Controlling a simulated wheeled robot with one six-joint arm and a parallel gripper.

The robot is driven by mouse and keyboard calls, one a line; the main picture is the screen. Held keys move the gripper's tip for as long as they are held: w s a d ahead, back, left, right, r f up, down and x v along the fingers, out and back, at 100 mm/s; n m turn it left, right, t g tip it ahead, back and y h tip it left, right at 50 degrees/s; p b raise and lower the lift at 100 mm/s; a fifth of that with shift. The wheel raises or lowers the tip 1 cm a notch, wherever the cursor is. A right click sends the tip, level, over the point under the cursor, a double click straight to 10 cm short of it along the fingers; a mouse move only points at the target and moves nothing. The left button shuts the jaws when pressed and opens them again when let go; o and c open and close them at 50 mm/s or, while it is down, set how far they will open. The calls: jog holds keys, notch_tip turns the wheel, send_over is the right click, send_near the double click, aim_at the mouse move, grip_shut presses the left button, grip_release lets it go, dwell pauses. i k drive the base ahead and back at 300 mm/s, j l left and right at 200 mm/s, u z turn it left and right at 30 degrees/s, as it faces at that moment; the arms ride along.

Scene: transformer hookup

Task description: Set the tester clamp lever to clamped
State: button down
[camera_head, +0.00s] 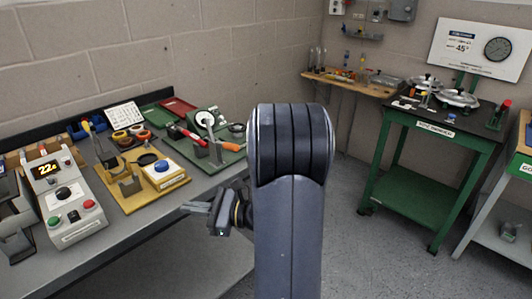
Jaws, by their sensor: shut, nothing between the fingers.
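A green-based fixture (228,147) stands on the left bench, with a grey upright post, a round dial and levers. A red-handled lever (188,134) lies slanted at its left side, and an orange grip (237,128) shows at its right. I cannot tell for certain which of these is the tester clamp lever, or its setting. My gripper (193,208) is at the bench's front edge, in front of and below the fixture, pointing left. It is shut and empty, and touches no lever. My arm hides what lies behind it.
A yellow fixture with a blue button (163,166) stands left of the green one. A grey control box (66,201) with a lit display is further left. A green cart (428,125) and a wooden shelf (350,83) are at the back right. The floor between is clear.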

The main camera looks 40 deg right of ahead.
aim_at(234, 147)
jog(key=z, duration=0.35)
jog(key=i+j+z, duration=0.15)
jog(key=z, duration=0.6)
jog(key=i+j, duration=0.05)
